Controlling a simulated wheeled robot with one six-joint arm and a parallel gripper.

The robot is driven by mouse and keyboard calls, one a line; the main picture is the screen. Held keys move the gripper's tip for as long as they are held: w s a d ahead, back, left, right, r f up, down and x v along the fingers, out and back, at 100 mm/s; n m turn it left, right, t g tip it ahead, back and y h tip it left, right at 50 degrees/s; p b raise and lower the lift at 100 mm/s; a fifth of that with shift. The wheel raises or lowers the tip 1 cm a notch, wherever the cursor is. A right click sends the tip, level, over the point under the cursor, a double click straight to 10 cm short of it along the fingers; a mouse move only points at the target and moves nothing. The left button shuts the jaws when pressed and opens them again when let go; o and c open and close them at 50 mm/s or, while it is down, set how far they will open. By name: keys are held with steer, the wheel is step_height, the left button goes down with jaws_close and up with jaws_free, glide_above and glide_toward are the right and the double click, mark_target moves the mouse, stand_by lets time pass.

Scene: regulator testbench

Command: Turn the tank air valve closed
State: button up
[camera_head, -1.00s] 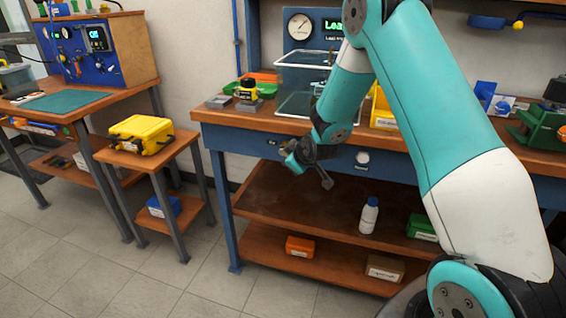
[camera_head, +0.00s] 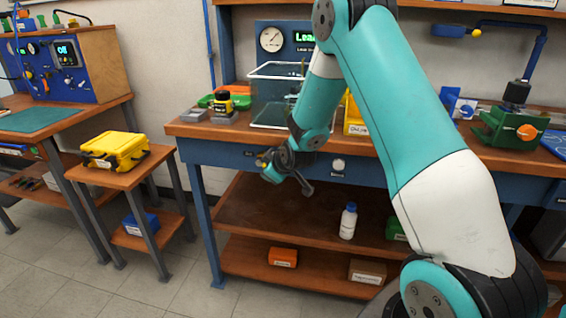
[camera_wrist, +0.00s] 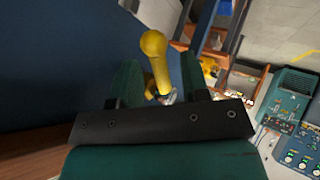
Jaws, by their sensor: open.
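A yellow lever handle with a rounded end (camera_wrist: 155,50), probably the tank air valve's, stands in front of the blue bench front in the wrist view. My gripper (camera_wrist: 160,82) is open, with a finger on either side of the handle's lower part. Whether either finger touches it I cannot tell. In the head view my gripper (camera_head: 284,172) is in front of the bench's front edge, below the clear tank (camera_head: 272,112). A small yellow bit (camera_head: 260,162) shows beside it there; most of the valve is hidden. The valve's exact angle is unclear.
A white bottle (camera_head: 348,222) and boxes stand on the shelves below. A yellow case (camera_head: 114,150) sits on a side table at left. Floor between them is clear.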

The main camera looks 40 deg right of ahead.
steer(key=v, duration=1.6)
steer(key=shift+p, duration=0.4)
